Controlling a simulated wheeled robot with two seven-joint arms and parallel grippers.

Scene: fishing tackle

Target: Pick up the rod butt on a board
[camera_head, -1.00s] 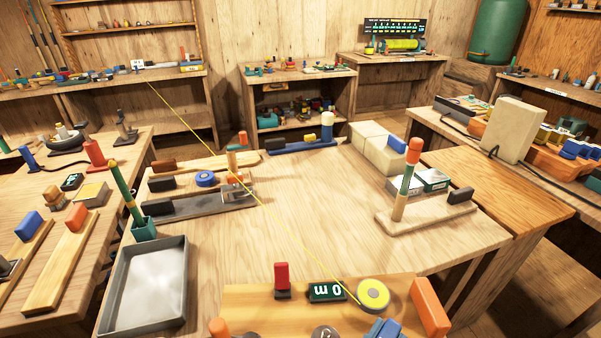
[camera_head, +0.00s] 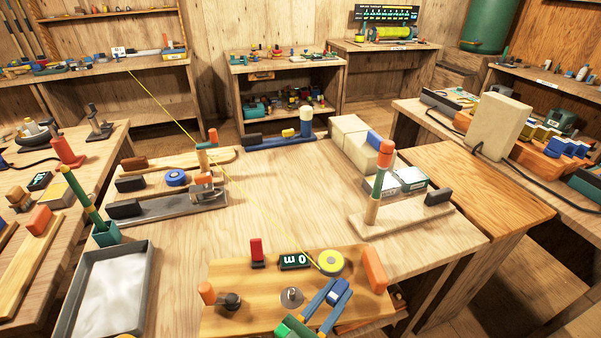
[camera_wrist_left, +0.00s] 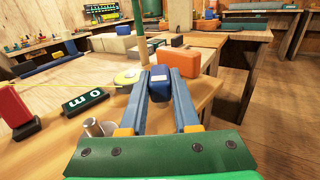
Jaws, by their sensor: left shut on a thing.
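A rod butt (camera_head: 378,190) with a green grip and an orange top stands upright on a pale board (camera_head: 402,222) right of the table's middle. A dark block sits on that board's right end. My left gripper (camera_head: 336,292) is at the front of the table, over a wooden counter board (camera_head: 240,275), apart from the rod butt and nearer to me. Its blue fingers are shut on a small blue block (camera_wrist_left: 158,84), which shows between the fingertips in the left wrist view. Whether this block is fixed to the counter board I cannot tell. My right gripper is not in view.
The counter board carries a yellow reel (camera_head: 331,262), a "0 m" display (camera_head: 294,261), a red block (camera_head: 257,249) and an orange end block (camera_head: 374,270). A yellow line crosses the table. A grey tray (camera_head: 147,290) lies left. The table's middle is clear.

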